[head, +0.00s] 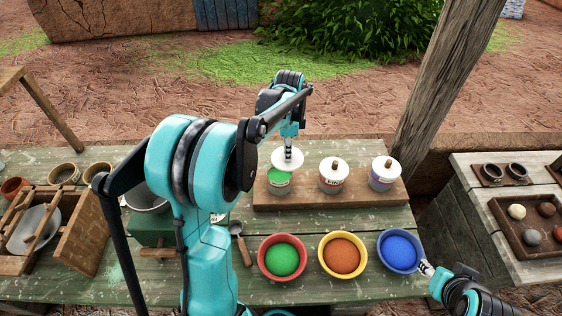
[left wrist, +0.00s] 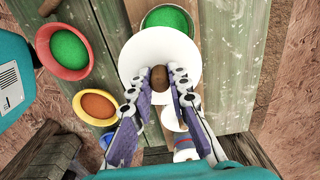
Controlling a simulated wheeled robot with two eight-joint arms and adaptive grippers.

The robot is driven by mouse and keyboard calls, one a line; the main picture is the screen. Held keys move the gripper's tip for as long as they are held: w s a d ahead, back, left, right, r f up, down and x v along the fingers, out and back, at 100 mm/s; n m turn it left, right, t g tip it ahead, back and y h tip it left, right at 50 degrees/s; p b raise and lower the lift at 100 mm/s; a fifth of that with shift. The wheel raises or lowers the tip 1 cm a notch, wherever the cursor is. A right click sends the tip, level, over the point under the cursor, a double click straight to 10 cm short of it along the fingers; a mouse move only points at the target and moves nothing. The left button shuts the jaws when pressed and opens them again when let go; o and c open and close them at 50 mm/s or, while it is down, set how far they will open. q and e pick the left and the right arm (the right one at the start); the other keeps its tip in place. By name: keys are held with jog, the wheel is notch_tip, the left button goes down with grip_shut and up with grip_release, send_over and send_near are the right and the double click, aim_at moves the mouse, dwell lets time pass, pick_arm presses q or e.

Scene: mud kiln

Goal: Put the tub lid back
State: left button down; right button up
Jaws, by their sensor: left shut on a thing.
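The white tub lid (head: 287,160) is held by its brown knob (left wrist: 158,78) in my left gripper (head: 288,149). In the left wrist view the gripper's fingers (left wrist: 160,84) stand either side of the knob. The lid is over the tub of green powder (head: 279,184), off to one side of its opening. Green powder shows past the lid's edge, also in the left wrist view (left wrist: 168,18). The lid appears raised above the rim. My right gripper (head: 427,268) is at the blue bowl's right edge; its jaw opening is unclear.
Two lidded tubs (head: 332,175) (head: 384,174) stand right of the green one on a wooden plank (head: 307,201). Bowls of green (head: 282,257), orange (head: 342,255) and blue (head: 400,252) powder stand in front. My left arm hides part of the table.

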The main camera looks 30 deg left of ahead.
aim_at(279, 153)
pick_arm(q)
jog(key=a+f, duration=0.2)
jog(key=a, duration=0.1)
jog(key=shift+w+a, duration=0.1)
jog(key=shift+w, duration=0.05)
jog(key=shift+f+b, duration=0.75)
jog(key=shift+f, duration=1.2)
jog(key=shift+f, duration=0.1)
jog(key=shift+f+b, duration=0.5)
jog(key=shift+f, duration=0.05)
jog(key=c, duration=1.4)
grip_release()
jog(key=shift+c, duration=0.2)
jog(key=shift+r, duration=0.15)
